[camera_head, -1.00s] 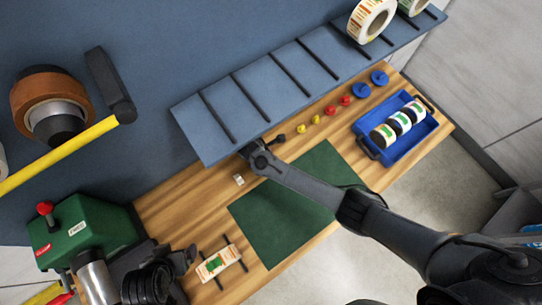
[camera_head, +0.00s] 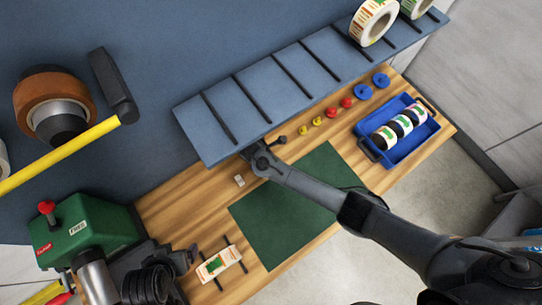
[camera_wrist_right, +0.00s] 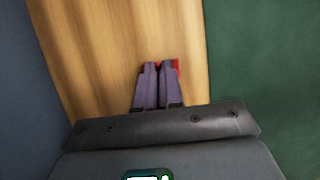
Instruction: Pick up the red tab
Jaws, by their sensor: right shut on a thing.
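The red tab (camera_wrist_right: 176,65) shows in the right wrist view as a small red patch at and beside the fingertips, mostly hidden by them. My right gripper (camera_wrist_right: 160,66) is shut on it, low over the wooden bench. In the head view my right gripper (camera_head: 257,153) is at the front edge of the slanted blue-grey shelf, and the tab is hidden there.
A green mat (camera_head: 290,215) lies right of the gripper. A small white block (camera_head: 239,181) is nearby. Yellow, red and blue pieces line the bench below the shelf (camera_head: 290,80). A blue tray (camera_head: 388,154) holds rolls. A green machine (camera_head: 85,232) stands lower left.

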